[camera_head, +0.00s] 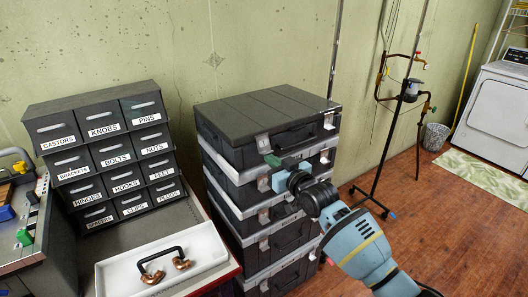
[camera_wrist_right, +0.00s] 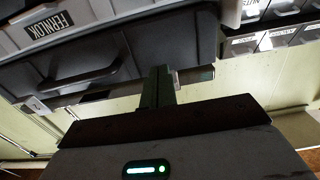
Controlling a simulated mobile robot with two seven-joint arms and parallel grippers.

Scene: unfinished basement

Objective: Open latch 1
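A stack of dark tool cases with pale trim stands in the middle of the head view. The top case (camera_head: 290,135) has a silver left latch (camera_head: 262,142) and a silver right latch (camera_head: 329,121) on its front; which is latch 1 I cannot tell. My right gripper (camera_head: 272,160) is at the top case's front, just below the left latch. In the right wrist view its green fingers (camera_wrist_right: 158,88) are together, in front of a metal piece (camera_wrist_right: 197,75) beside a dark case (camera_wrist_right: 120,55). Contact is unclear. My left gripper is not in view.
A labelled drawer cabinet (camera_head: 110,150) stands left of the stack, behind a white tray (camera_head: 205,250) holding a black handle with copper fittings. A black pipe stand (camera_head: 385,150) is at right. Wooden floor (camera_head: 450,230) is open at the right.

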